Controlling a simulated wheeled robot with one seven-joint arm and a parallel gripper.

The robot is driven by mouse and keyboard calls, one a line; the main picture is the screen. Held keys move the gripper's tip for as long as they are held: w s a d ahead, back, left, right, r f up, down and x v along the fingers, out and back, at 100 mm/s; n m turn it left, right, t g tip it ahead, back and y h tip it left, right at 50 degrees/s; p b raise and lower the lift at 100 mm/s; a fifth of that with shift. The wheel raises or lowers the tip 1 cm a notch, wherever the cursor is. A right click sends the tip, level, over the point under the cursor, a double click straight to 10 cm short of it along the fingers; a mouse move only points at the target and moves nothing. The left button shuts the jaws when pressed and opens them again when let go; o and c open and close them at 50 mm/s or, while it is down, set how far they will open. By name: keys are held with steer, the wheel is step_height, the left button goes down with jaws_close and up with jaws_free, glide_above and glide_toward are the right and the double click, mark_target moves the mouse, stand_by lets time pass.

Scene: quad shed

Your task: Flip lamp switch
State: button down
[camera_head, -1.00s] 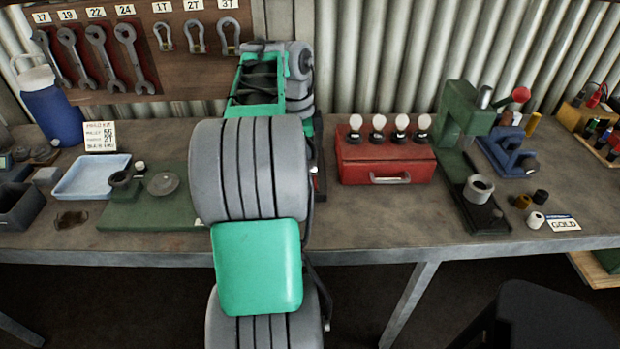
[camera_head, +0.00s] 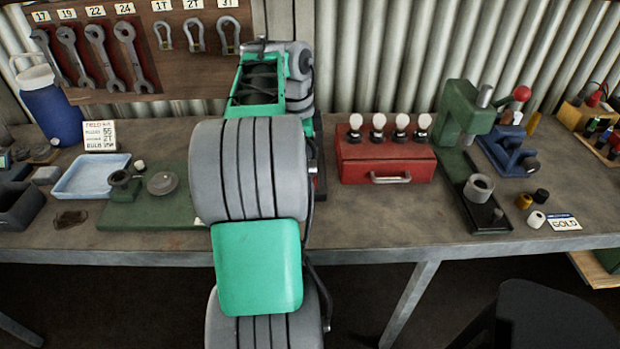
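I see no lamp switch that I can make out for certain. A green base plate (camera_head: 145,214) on the left of the bench carries a dark round socket-like part (camera_head: 122,186) and a round grey disc (camera_head: 162,184). Its right end is hidden behind my arm. A red box (camera_head: 385,166) with a front handle stands to the right of my arm, with several white bulbs (camera_head: 401,121) upright along its top. My arm reaches over the middle of the bench. Its end is hidden behind its own links, so I cannot see my gripper or what it touches.
A pale blue tray (camera_head: 92,178) and a blue jug (camera_head: 53,115) are on the left, below hanging wrenches (camera_head: 100,55). A green press (camera_head: 462,120) and a blue vise-like tool (camera_head: 508,150) stand at the right. The bench front below the red box is clear. A black seat (camera_head: 550,315) stands before the bench.

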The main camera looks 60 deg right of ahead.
mark_target(309, 172)
steer(key=shift+f+b, duration=0.7)
steer(key=shift+f, duration=0.1)
step_height(309, 172, up, 7)
steer(key=p, duration=0.6)
stand_by(0.4)
